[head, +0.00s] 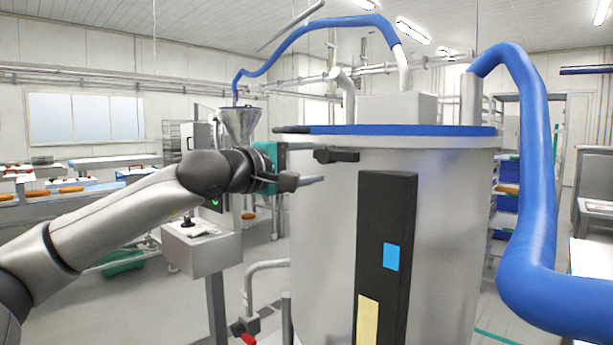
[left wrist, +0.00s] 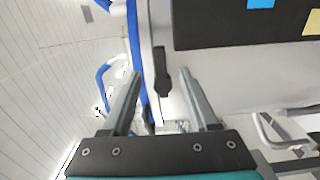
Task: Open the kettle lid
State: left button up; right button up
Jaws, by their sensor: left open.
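The kettle (head: 455,230) is a large steel cylinder filling the centre right of the head view. Its flat lid has a blue edge (head: 420,130), which also shows as a blue strip in the left wrist view (left wrist: 134,45). A short black handle (head: 337,156) sticks out just below the lid edge at the kettle's left front; it also shows in the left wrist view (left wrist: 161,75). My left gripper (head: 316,165) is open beside the handle. In the left wrist view, the handle shows between and ahead of the two fingers (left wrist: 160,85); contact is not visible. My right gripper is out of view.
A black panel (head: 385,220) with blue and yellow labels runs down the kettle's front. A thick blue hose (head: 535,180) curves down at the right.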

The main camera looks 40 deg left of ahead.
aim_at(331, 129)
jog(key=u, duration=1.35)
